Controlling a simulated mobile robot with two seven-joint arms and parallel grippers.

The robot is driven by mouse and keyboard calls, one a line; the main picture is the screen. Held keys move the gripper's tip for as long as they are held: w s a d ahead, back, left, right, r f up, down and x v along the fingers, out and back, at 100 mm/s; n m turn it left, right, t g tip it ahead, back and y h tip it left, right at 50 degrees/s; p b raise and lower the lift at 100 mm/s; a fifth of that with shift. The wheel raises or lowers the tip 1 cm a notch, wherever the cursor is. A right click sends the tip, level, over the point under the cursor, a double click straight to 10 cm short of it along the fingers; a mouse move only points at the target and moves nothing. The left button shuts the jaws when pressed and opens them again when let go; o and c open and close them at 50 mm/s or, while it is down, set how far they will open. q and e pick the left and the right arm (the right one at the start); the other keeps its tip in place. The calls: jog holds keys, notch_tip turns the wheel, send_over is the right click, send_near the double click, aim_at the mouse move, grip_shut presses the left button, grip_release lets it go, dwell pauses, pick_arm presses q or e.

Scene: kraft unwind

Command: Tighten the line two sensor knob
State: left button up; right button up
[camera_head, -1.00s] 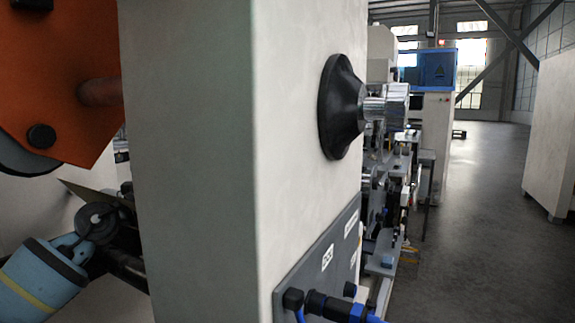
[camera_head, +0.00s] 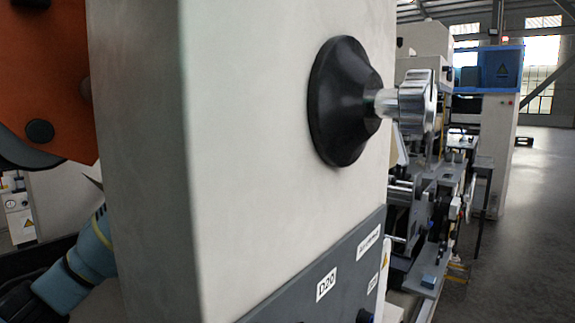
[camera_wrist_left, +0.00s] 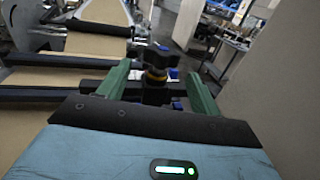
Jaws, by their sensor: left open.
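The fingers are apart, and I see no contact with the knob. No label tells whether it is the line two sensor knob. In the head view, my blue left arm shows at the lower left, and its gripper is hidden behind the pale machine column (camera_head: 240,140). A silver lobed knob (camera_head: 417,104) on a black cone (camera_head: 343,102) sticks out of that column's right face. My right gripper is not seen.
A dark panel (camera_head: 290,295) with white labels, one reading D20, sits low on the column. An orange bracket (camera_head: 45,85) is at upper left. Brown web material (camera_wrist_left: 95,44) and dark rails lie left of my left gripper; a pale wall (camera_wrist_left: 280,70) stands close on its right.

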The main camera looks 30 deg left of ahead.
pick_arm(q)
jog(key=shift+p+x, duration=0.35)
jog(key=shift+x, duration=2.15)
jog(key=shift+c, duration=0.4)
jog(key=c, duration=0.8)
jog(key=shift+c, duration=0.2)
jog(key=shift+a+m+g+h, duration=0.1)
jog(key=shift+m+g+h, duration=0.3)
jog(key=shift+m+h, duration=0.3)
jog(key=shift+m+g+h, duration=0.8)
jog(key=shift+m+h, duration=0.1)
jog(key=shift+h, duration=0.5)
jog(key=shift+w+a+r+m+g+h, duration=0.1)
jog(key=shift+r+m+g+h, duration=0.05)
jog(key=shift+m+g+h, duration=1.25)
jog(key=shift+g+h, duration=0.3)
jog(key=shift+r+m+g+h+b, duration=0.1)
jog(key=shift+m+g+h+b, duration=0.3)
jog(key=shift+m+g+h, duration=0.45)
